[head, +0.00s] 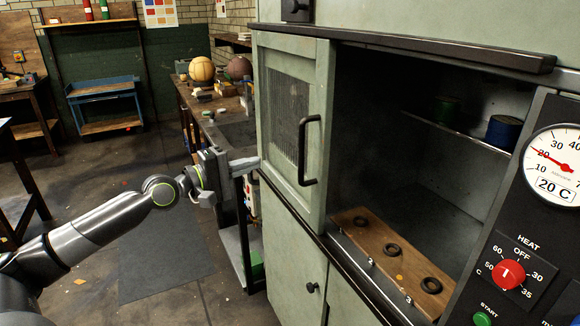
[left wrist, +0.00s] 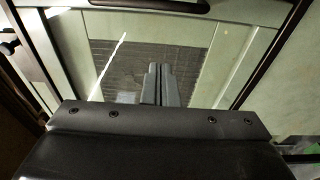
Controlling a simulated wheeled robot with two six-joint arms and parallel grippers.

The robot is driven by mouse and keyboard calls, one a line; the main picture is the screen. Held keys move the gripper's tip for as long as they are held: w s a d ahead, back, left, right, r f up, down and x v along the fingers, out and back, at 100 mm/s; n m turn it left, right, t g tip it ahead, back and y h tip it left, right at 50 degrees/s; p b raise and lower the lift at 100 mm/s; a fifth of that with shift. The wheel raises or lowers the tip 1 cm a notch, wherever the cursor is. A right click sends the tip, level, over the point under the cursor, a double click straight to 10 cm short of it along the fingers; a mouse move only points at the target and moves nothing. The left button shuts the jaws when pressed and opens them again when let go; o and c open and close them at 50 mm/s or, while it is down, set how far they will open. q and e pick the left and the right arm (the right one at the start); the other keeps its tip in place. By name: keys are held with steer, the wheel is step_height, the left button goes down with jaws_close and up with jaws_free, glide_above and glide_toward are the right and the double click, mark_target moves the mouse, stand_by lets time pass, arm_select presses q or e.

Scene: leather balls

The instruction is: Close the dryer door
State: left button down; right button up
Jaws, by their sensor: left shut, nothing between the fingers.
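The dryer door (head: 312,80) is a pale green framed panel with a mesh window (head: 288,112) and a black bar handle (head: 309,150). It stands at the left of the dryer opening (head: 400,150), which is uncovered. My left gripper (head: 252,163) is shut and empty at the door's left edge, low down; whether it touches the door I cannot tell. In the left wrist view the shut fingers (left wrist: 160,82) show in front of the window (left wrist: 190,60), with a dark bar (left wrist: 150,5) at the top. My right gripper is not in view.
Inside the dryer are a wooden board (head: 375,245) with dark rings and a shelf (head: 455,134) with jars. A dial (head: 553,165) and red knob (head: 507,273) are at the right. A workbench with balls (head: 201,69) stands behind my left gripper. Floor is open at left.

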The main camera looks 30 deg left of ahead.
arm_select(q)
steer(key=p+x, duration=0.3)
steer(key=x, duration=0.7)
steer(key=s+d+p, duration=0.2)
steer(key=s+d, duration=0.1)
steer(key=shift+p, duration=0.3)
steer(key=shift+w, duration=0.1)
